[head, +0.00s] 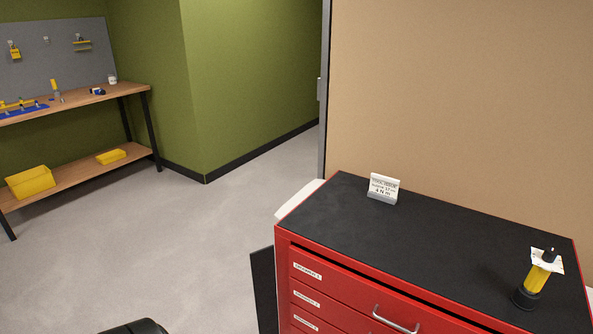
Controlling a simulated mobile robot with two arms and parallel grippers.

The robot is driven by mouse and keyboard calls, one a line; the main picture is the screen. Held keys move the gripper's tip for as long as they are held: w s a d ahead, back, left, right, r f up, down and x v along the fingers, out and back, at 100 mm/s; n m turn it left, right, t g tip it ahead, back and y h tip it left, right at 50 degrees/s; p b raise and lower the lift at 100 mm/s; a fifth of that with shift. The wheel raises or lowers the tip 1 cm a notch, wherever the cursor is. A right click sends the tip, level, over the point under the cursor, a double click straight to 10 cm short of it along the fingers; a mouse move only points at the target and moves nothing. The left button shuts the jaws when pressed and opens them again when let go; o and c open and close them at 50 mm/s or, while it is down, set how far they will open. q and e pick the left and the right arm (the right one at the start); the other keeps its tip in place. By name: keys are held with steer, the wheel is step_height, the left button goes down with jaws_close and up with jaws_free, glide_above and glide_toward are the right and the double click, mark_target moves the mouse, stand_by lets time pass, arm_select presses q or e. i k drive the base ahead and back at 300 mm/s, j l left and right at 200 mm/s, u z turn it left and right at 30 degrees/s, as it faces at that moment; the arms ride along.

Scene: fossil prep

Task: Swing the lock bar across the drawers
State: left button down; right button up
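A red drawer cabinet (283,252) with a black top stands at the lower right. Its labelled drawers, including the top drawer (345,286) with a metal handle (395,321), look shut; the lower ones are cut off by the picture's bottom edge. A dark flat upright-looking strip (263,290) shows beside the cabinet's left front edge. I cannot tell whether it is the lock bar or something behind. No bar crosses the visible drawer fronts. Neither gripper is in view.
A small sign (383,189) and a yellow-and-black bottle-like item (536,277) stand on the cabinet top. A wooden workbench (75,104) with tools and yellow bins (30,182) stands at the far left. The grey floor (150,245) between is clear.

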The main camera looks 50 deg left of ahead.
mark_target(262, 261)
steer(key=j+z, duration=0.15)
steer(key=j, duration=0.45)
steer(key=j+z, duration=0.1)
steer(key=j, duration=0.5)
steer(key=j+z, duration=0.15)
steer(key=j, duration=0.45)
steer(key=k+j+z, duration=0.15)
steer(key=j, duration=0.4)
steer(key=j+z, duration=0.1)
steer(key=j, duration=0.5)
steer(key=k+j+z, duration=0.15)
steer(key=j, duration=0.4)
steer(key=k+j+z, duration=0.1)
steer(key=j, duration=0.45)
steer(key=k+j+z, duration=0.15)
steer(key=j, duration=0.4)
steer(key=k, duration=0.1)
